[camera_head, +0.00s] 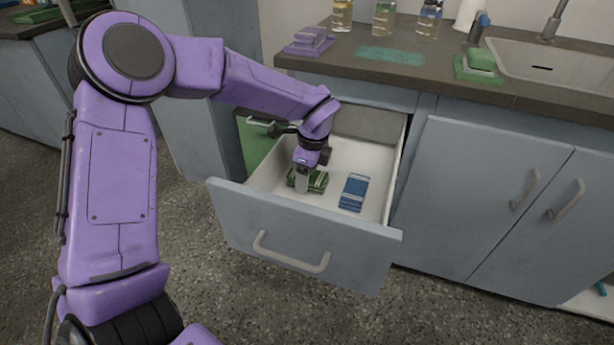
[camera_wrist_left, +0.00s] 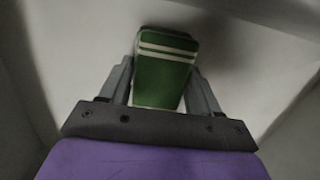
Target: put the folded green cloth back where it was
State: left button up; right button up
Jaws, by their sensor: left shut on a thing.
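The folded green cloth (camera_head: 318,181) with pale stripes is in the open drawer (camera_head: 305,240), left of a folded blue cloth (camera_head: 354,192). My left gripper (camera_head: 303,184) reaches down into the drawer and is shut on the green cloth. In the left wrist view the green cloth (camera_wrist_left: 164,75) sits between the two fingers of the gripper (camera_wrist_left: 163,85), over the drawer's pale floor. I cannot tell whether the cloth touches the floor. My right gripper is not in view.
The drawer's walls stand close around the gripper. Closed cupboard doors (camera_head: 480,195) stand right of the drawer.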

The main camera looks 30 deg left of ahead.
pick_arm(q)
jog(key=shift+f, duration=0.15)
jog(key=o, duration=1)
jog(key=shift+r, duration=0.3)
jog(key=r+p, duration=0.1)
jog(key=r, duration=0.3)
jog(key=d+r+p, duration=0.1)
jog(key=r, duration=0.3)
jog(key=r+p, duration=0.1)
jog(key=r, duration=0.2)
jog(key=shift+d+r, duration=0.25)
jog(key=shift+r, duration=0.15)
